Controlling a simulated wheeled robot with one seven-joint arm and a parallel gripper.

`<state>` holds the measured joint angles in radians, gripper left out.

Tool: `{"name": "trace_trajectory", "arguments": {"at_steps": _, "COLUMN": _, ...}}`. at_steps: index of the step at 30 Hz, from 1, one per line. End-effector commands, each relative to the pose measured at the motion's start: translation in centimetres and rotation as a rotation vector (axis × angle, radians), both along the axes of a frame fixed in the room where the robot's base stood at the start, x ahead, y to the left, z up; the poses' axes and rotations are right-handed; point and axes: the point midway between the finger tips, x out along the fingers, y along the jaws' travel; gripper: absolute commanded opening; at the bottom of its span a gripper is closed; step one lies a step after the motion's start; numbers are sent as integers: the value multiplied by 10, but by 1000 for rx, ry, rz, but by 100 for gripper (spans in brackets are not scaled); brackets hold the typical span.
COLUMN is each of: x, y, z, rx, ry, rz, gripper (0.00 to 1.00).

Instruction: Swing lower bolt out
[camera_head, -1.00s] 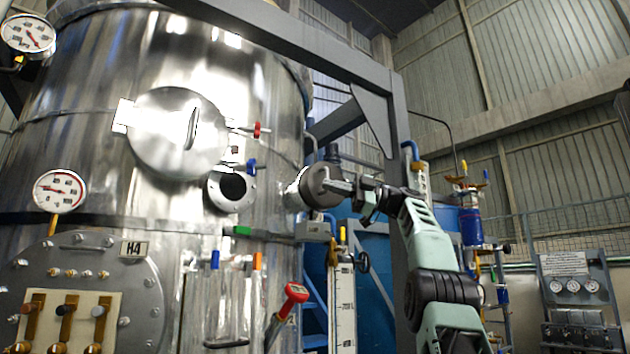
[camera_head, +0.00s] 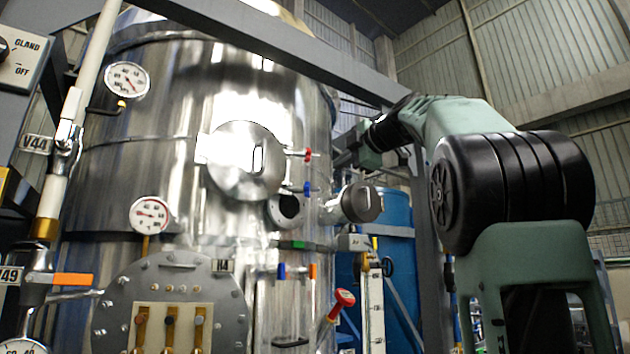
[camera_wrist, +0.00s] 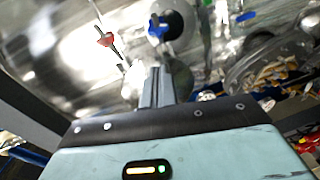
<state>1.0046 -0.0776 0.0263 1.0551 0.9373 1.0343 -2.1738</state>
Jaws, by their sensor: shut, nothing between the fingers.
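The round steel door (camera_head: 240,160) on the vessel is shut, with a handle on its face. Two bolts stick out at its right edge: the upper has a red end (camera_head: 306,154), the lower bolt a blue end (camera_head: 306,188). In the wrist view the red end (camera_wrist: 104,39) and the blue end (camera_wrist: 158,29) lie beyond my fingers. My gripper (camera_wrist: 157,72) is shut and empty, its fingers pointing toward the blue end and apart from it as far as I can tell. In the head view my gripper (camera_head: 340,160) is right of the bolts, partly hard to make out.
An open flanged port (camera_head: 285,210) sits just below the lower bolt. A capped side nozzle (camera_head: 361,202) juts out right of it, below my arm. A grey beam (camera_head: 290,50) runs overhead. Pipes with a valve (camera_head: 65,140) stand at the left.

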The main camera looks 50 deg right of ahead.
Motion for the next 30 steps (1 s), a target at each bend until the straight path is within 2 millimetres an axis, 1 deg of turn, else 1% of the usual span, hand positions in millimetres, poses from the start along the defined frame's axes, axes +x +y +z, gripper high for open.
{"name": "trace_trajectory", "arguments": {"at_steps": 5, "x": 27, "y": -6, "z": 0, "rx": 7, "ry": 2, "rz": 4, "gripper": 0}}
{"name": "trace_trajectory", "arguments": {"at_steps": 15, "x": 94, "y": -19, "z": -8, "rx": 7, "ry": 4, "rz": 5, "gripper": 0}}
{"name": "trace_trajectory", "arguments": {"at_steps": 18, "x": 101, "y": -33, "z": -11, "rx": 8, "ry": 2, "rz": 2, "gripper": 0}}
{"name": "trace_trajectory", "arguments": {"at_steps": 21, "x": 108, "y": -42, "z": -15, "rx": 6, "ry": 1, "rz": 3, "gripper": 0}}
{"name": "trace_trajectory", "arguments": {"at_steps": 27, "x": 113, "y": -51, "z": -19, "rx": 5, "ry": 0, "rz": 4, "gripper": 0}}
{"name": "trace_trajectory", "arguments": {"at_steps": 30, "x": 114, "y": -52, "z": -21, "rx": 4, "ry": 0, "rz": 4, "gripper": 0}}
